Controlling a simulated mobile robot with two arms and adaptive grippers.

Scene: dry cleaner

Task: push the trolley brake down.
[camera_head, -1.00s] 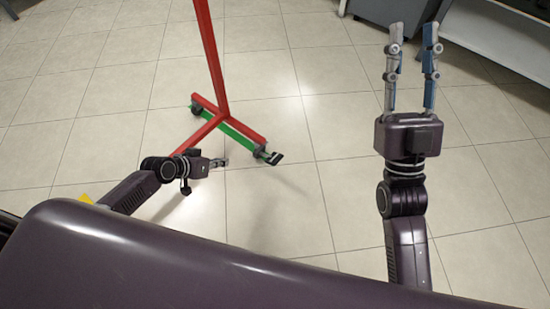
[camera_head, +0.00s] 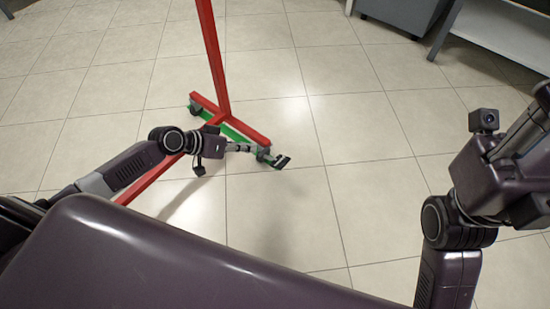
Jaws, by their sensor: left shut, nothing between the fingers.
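The trolley (camera_head: 213,55) is a red upright post on a red foot, with a green bar low beside the foot. At the right end of the foot is a caster with a small black brake pedal (camera_head: 281,161), tilted up off the floor. My left gripper (camera_head: 249,148) is shut and empty, its fingertips close to the left side of that caster. I cannot tell whether they touch it. The right gripper (camera_head: 524,130) is at the right edge, partly cut off, and far from the trolley. Its finger state is unclear.
A second caster (camera_head: 195,109) is at the far left end of the foot. A grey cabinet (camera_head: 405,14) and a pale shelf or table (camera_head: 495,35) stand at the back right. The tiled floor (camera_head: 350,125) right of the trolley is clear.

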